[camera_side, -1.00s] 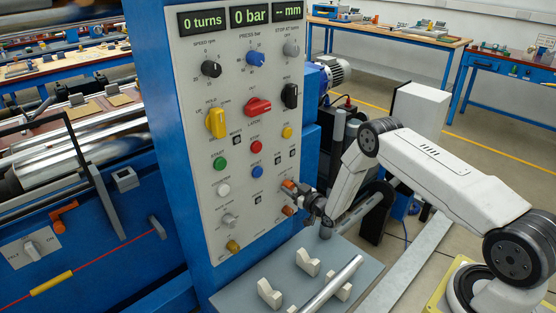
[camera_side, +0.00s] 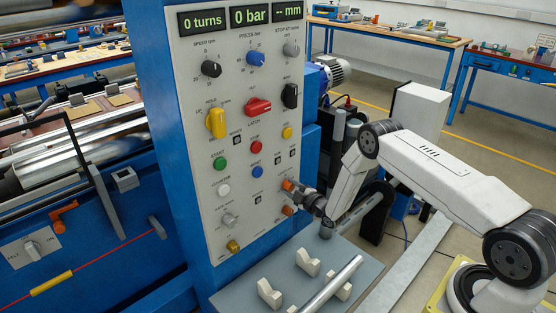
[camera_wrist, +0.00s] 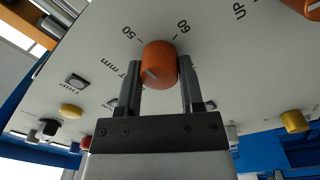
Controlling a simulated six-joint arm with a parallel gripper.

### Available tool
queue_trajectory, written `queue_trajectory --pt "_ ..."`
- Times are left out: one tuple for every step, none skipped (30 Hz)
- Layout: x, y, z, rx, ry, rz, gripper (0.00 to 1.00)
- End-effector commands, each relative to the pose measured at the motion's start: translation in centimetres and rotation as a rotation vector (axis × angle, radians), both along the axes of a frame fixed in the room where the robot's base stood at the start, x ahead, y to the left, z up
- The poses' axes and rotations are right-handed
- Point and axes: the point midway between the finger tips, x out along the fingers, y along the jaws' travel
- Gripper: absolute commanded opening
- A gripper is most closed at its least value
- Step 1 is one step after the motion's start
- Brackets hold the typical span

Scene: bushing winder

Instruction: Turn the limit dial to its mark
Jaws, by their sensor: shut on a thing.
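The limit dial (camera_wrist: 159,62) is an orange round knob on the grey panel, with a pale line on its face. Printed marks 50 and 60 and "mm" show around it in the wrist view. My gripper (camera_wrist: 160,72) has one dark finger on each side of the dial and is shut on it. In the side view the dial (camera_side: 289,185) is at the panel's lower right edge, partly hidden by my gripper (camera_side: 297,189). Exactly where the pale line points is hard to tell.
A second orange knob (camera_side: 287,210) sits just below the dial. Several buttons and knobs crowd the panel (camera_side: 205,245) to the left. A grey shelf (camera_side: 235,300) with white V-blocks and a metal bar (camera_side: 332,285) lies below my wrist. The displays read 0 turns, 0 bar and dashes for mm.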

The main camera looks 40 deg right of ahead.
Motion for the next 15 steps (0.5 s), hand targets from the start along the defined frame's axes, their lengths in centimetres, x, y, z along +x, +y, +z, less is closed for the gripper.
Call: queue_trajectory --pt "-0.09 -0.01 -0.11 -0.044 0.001 -0.001 0.00" --pt "-0.09 -0.01 -0.12 -0.073 0.002 0.000 0.00" --pt "-0.08 -0.01 -0.12 -0.110 0.002 0.000 0.00" --pt "-0.09 -0.02 -0.13 -0.139 0.002 -0.001 0.00" --pt "-0.08 -0.02 -0.13 -0.167 0.001 -0.001 0.00" --pt "-0.08 -0.02 -0.13 -0.205 0.001 -0.001 0.00" --pt "-0.08 -0.02 -0.14 -0.234 0.001 -0.001 0.00" --pt "-0.08 -0.02 -0.14 -0.262 0.002 0.000 0.00" --pt "-0.08 -0.02 -0.14 -0.300 0.001 -0.001 0.00" --pt "-0.08 -0.02 -0.14 -0.329 0.001 0.000 0.00" --pt "-0.08 -0.02 -0.15 -0.357 0.001 0.000 0.00" --pt "-0.08 -0.03 -0.16 -0.395 0.001 0.000 0.00" --pt "-0.08 -0.03 -0.16 -0.424 0.001 0.000 0.00" --pt "-0.08 -0.02 -0.16 -0.452 0.001 0.000 0.00" --pt "-0.08 -0.02 -0.16 -0.490 0.001 0.000 0.00"
